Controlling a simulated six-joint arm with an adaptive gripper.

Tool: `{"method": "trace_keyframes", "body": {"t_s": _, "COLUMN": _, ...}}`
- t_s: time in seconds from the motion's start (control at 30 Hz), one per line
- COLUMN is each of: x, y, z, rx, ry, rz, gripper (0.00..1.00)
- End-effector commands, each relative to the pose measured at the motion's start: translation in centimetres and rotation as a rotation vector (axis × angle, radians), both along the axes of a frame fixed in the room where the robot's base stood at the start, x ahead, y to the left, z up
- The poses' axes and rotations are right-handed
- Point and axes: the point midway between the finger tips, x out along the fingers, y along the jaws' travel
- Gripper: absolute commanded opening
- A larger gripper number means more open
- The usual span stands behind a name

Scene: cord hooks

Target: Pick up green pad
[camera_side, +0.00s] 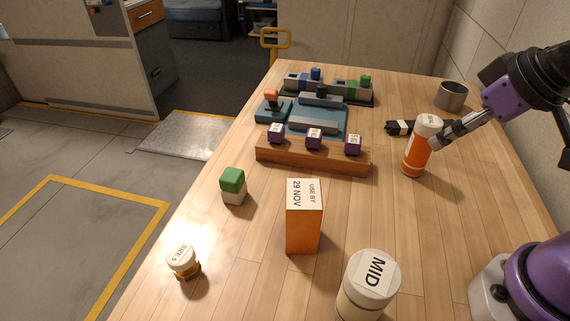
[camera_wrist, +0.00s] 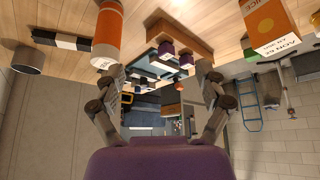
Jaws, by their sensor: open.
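A small block with a green upper part and a white lower part, the likeliest green pad (camera_side: 232,181), stands upright on the left side of the table in the side view.
A wooden rack (camera_side: 312,159) with purple labelled blocks stands mid-table, before a teal fixture (camera_side: 330,119) and grey-green parts. An orange carton (camera_side: 303,222) stands right of the pad. A grey cup (camera_side: 451,96) is behind.

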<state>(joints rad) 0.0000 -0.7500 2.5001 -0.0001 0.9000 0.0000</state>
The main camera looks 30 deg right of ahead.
Motion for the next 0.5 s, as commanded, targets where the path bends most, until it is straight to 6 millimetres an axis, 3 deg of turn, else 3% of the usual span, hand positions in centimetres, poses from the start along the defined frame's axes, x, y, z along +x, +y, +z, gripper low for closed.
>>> {"method": "trace_keyframes", "body": {"t_s": 0.3, "x": 0.8, "y": 0.5, "z": 0.4, "rx": -0.002, "ry": 0.006, "rz": 0.026, "gripper": 0.85}}
{"method": "trace_keyframes", "body": {"t_s": 0.37, "x": 1.9, "y": 1.1, "z": 0.8, "rx": -0.004, "ry": 0.012, "rz": 0.060, "gripper": 0.85}}
{"method": "trace_keyframes", "body": {"t_s": 0.5, "x": 6.5, "y": 4.3, "z": 1.8, "rx": -0.011, "ry": 0.034, "rz": 0.203, "gripper": 0.85}}
